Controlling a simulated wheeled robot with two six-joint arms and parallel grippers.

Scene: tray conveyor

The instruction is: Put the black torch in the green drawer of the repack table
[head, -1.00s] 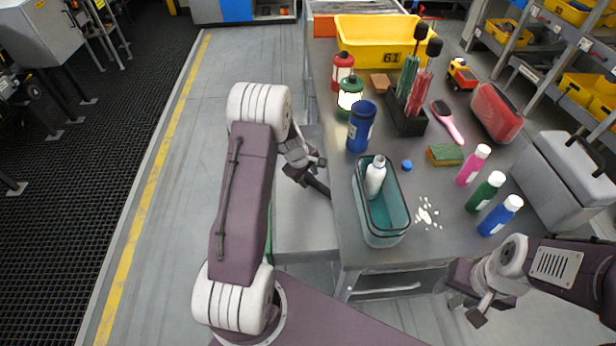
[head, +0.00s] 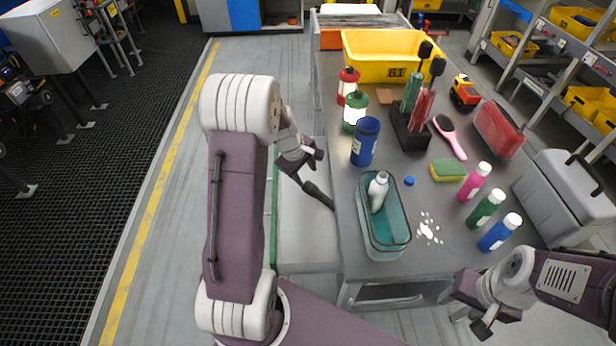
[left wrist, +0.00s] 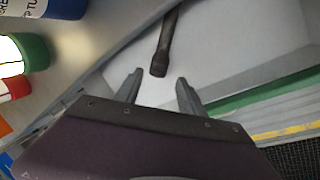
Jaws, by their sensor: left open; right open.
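The black torch (head: 318,194) lies in the open green drawer (head: 274,215) at the left side of the repack table (head: 450,245). The drawer has a pale grey inside and a green front edge, seen also in the left wrist view (left wrist: 262,92). In that view the torch (left wrist: 165,45) lies just beyond my left fingertips, its far end cut off by the frame. My left gripper (head: 309,168) is open and empty, above the drawer and apart from the torch; its two fingers show in the left wrist view (left wrist: 158,80). My right gripper (head: 484,318) is open and empty near the table's front right corner.
On the table stand a teal bin (head: 385,242) with a white bottle, a blue tin (head: 365,142), lanterns, a black holder with brushes, several coloured bottles, and a yellow crate (head: 393,70). A grey box (head: 566,190) stands at the right. The floor left of the drawer is clear.

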